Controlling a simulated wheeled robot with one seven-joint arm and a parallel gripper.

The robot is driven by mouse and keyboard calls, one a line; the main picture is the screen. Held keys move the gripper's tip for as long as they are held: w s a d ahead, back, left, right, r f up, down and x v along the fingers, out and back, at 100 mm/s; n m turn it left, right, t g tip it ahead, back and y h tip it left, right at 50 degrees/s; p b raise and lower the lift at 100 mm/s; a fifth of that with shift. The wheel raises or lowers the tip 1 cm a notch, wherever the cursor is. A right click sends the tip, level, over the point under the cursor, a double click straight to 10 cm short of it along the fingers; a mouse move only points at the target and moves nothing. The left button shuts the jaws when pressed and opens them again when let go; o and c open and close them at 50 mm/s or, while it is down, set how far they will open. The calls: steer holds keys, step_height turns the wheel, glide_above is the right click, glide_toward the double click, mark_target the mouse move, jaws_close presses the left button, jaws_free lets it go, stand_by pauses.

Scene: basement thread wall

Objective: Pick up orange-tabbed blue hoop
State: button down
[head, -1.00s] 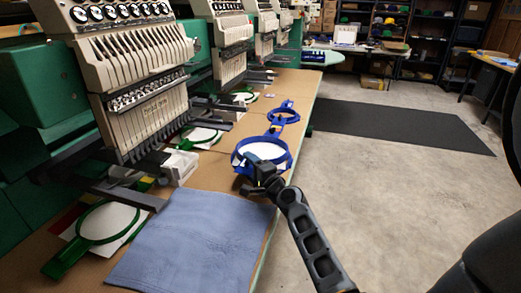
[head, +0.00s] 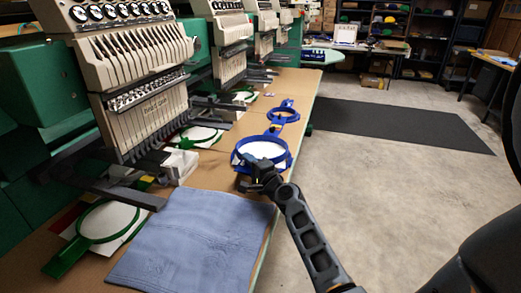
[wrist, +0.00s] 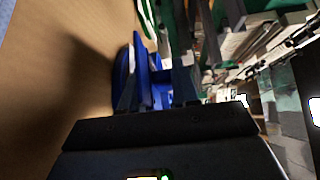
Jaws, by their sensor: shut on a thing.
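A blue hoop (head: 287,157) with white fabric inside lies near the right edge of the brown table, beyond a folded blue cloth. My gripper (head: 257,173) is at its near side, shut on its blue near end. The wrist view shows blue hoop parts (wrist: 141,68) between the two fingers of my gripper (wrist: 155,88). I cannot make out an orange tab; the gripped part is mostly hidden by the fingers. I cannot tell whether the hoop is clear of the table.
The blue cloth (head: 192,240) covers the near tabletop. A green hoop (head: 105,222) lies at the left, and another (head: 197,137) farther back under the embroidery machines (head: 145,85). The brown table (head: 222,165) is bare beside the blue hoops. Open floor (head: 385,215) lies right.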

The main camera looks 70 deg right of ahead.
steer(key=shift+r+p, duration=0.3)
steer(key=shift+r, duration=0.25)
steer(key=r, duration=0.1)
steer(key=r+p, duration=0.1)
steer(key=r, duration=0.1)
steer(key=shift+s+d+r, duration=0.25)
steer(key=shift+d+r, duration=0.05)
steer(key=shift+d, duration=0.1)
steer(key=shift+s+d+r+p, duration=1.1)
steer(key=shift+s+d+r, duration=1.95)
steer(key=shift+d+r, duration=1.75)
steer(key=shift+n+t, duration=0.5)
steer(key=w+a+f+b, duration=0.1)
steer(key=w+a+f, duration=0.1)
steer(key=a+f, duration=0.1)
steer(key=w+a+f+b, duration=0.1)
steer(key=a+f, duration=0.2)
steer(key=a, duration=0.1)
steer(key=w+a+f+b, duration=0.1)
steer(key=w+a+f, duration=0.1)
steer(key=a+f, duration=0.1)
steer(key=shift+w+a+f, duration=0.2)
steer(key=shift+a, duration=0.2)
steer(key=shift+w+a+f, duration=0.15)
steer(key=shift+a+f, duration=0.05)
steer(key=shift+a, duration=0.15)
steer(key=shift+a+f+b, duration=0.1)
steer(key=shift+f+b, duration=2.8)
steer(key=shift+b, duration=0.2)
steer(key=shift+f, duration=0.3)
